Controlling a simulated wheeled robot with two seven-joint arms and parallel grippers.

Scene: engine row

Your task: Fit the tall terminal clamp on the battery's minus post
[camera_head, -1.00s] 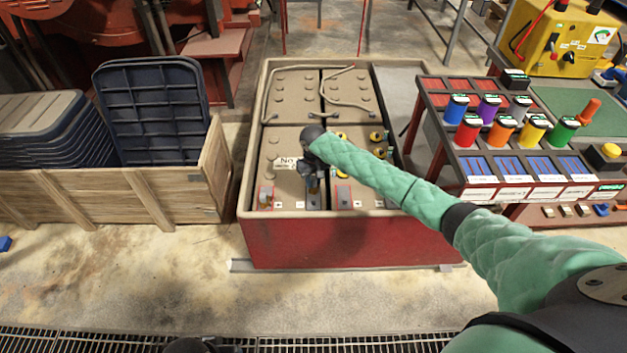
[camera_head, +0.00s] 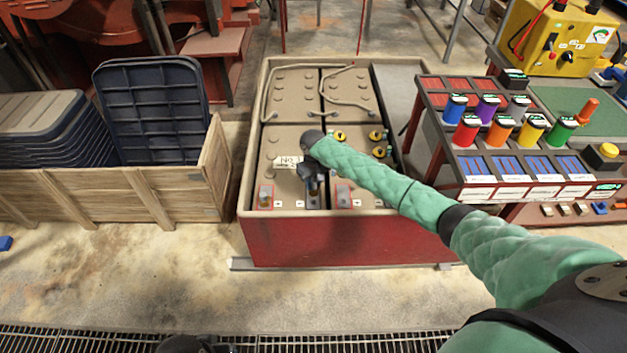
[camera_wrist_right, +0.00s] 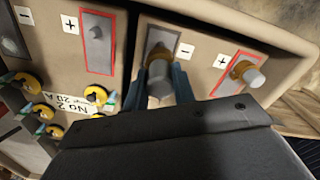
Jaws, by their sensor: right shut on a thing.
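My right gripper (camera_head: 314,197) points down at the near part of the battery box (camera_head: 330,238). In the right wrist view its blue fingers (camera_wrist_right: 160,88) are shut on the tall terminal clamp (camera_wrist_right: 158,72), a grey cylinder with a brass-coloured part at its far end. The clamp is over the grey-outlined minus place (camera_wrist_right: 178,43). The post there is hidden, so I cannot tell whether the clamp is fully seated. Beside it, the plus place (camera_wrist_right: 222,72) carries a brass clamp with a grey cylinder (camera_wrist_right: 245,73). My left gripper is not in view.
The neighbouring battery has a bare grey post (camera_wrist_right: 96,32) in a red outline and several yellow-ringed caps (camera_wrist_right: 40,110). A wooden crate (camera_head: 110,195) stands left. A rack with coloured spools (camera_head: 500,133) stands right. The floor in front is clear.

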